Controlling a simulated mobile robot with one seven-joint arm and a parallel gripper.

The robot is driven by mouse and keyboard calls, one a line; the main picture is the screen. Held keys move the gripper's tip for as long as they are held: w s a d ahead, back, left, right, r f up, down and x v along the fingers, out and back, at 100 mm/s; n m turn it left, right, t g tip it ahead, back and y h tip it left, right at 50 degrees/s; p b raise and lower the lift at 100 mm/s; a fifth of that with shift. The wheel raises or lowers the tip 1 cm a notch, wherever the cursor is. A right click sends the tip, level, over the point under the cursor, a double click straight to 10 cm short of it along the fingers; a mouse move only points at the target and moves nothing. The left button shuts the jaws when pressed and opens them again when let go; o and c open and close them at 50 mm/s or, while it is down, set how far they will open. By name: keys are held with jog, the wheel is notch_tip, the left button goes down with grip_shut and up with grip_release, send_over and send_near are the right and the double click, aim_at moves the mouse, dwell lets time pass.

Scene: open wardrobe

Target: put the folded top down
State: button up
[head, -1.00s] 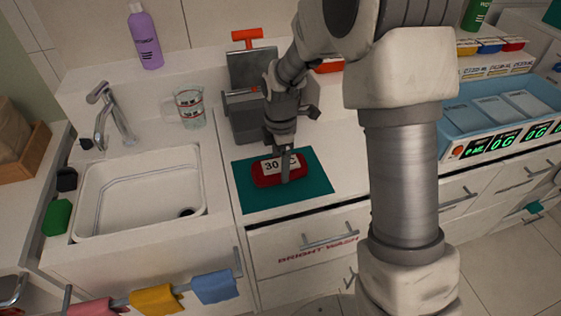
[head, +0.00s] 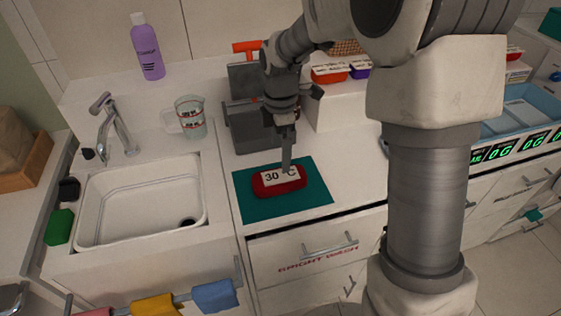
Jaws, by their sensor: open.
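The folded top (head: 263,189) is a red bundle with a white "30 °C" label. It lies flat on the teal mat (head: 300,206) on the counter. My gripper (head: 286,168) points down just above the top's far edge, in front of part of the label. Its jaws are open, and from this angle one finger hides the other. The top appears to rest on the mat.
A white sink (head: 140,200) with a tap is to the left. A measuring jug (head: 190,118) and a purple bottle (head: 148,48) stand behind. A grey device with an orange handle (head: 246,46) stands behind the mat. A blue tray (head: 530,108) is at right.

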jog(key=s+d+r+m+t, duration=0.3)
jog(key=s+d+r+m, duration=0.2)
jog(key=s+r+m, duration=0.65)
jog(key=s+d+r+m+t, duration=0.2)
jog(key=s+d+r+m, duration=0.1)
jog(key=s+m, duration=0.5)
jog(key=s+d, duration=0.1)
jog(key=s, duration=0.1)
jog(key=shift+s+d+m+t, duration=0.25)
jog(key=shift+s+m+t, duration=0.05)
jog(key=shift+s+m, duration=0.1)
jog(key=shift+r, duration=0.1)
notch_tip(320, 180, up, 3)
jog(key=p, duration=0.3)
